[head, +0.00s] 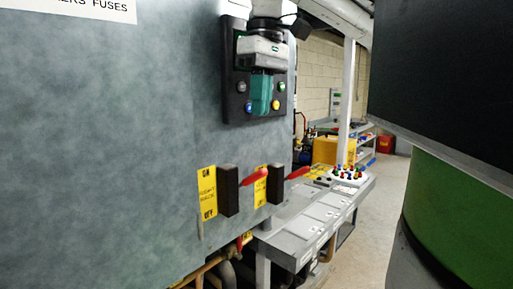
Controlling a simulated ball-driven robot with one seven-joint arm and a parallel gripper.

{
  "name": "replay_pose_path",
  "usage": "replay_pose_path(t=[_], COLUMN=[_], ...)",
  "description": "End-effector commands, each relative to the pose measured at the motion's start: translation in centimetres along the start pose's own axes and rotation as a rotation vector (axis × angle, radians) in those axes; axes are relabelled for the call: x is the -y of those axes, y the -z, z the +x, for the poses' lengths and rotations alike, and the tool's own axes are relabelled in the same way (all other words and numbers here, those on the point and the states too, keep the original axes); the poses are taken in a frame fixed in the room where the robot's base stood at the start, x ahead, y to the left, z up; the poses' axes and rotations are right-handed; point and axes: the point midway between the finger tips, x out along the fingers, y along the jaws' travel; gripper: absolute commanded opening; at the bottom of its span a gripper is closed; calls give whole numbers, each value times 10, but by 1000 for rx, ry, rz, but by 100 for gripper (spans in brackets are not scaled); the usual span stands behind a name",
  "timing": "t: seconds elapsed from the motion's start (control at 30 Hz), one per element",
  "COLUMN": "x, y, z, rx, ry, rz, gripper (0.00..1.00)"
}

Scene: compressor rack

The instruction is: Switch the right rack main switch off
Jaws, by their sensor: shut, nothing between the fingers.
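Two black lever switches are on the lower right part of the grey cabinet front, each with a yellow ON/OFF label. The left switch (228,190) has a red handle (254,177) and the right switch (275,184) has a red handle (298,172). Both handles stick out to the right, tilted slightly up. The small label text is too blurred to tell surely which switch is the right rack main. My gripper (261,108), with a pale body and teal fingers, points down above the switches, apart from both. It is shut and empty.
A black button panel (236,105) is behind my gripper. The grey cabinet (110,150) fills the left. A low grey bench (305,225) runs back at right, with a white box of coloured knobs (348,174). A large green and black body (455,200) is at far right. Floor shows between.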

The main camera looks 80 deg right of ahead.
Motion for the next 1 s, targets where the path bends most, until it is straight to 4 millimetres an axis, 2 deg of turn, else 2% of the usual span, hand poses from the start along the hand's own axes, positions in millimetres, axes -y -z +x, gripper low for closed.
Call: replay_pose_path(t=[0.27,0.37,0.73,1.0], x=[0,-1,0,0], y=[0,0,-1,0], z=[5,16,78,99], rx=[-1,1,1,-1], ry=[0,-1,0,1], rz=[0,1,0,0], gripper=[0,0,0,0])
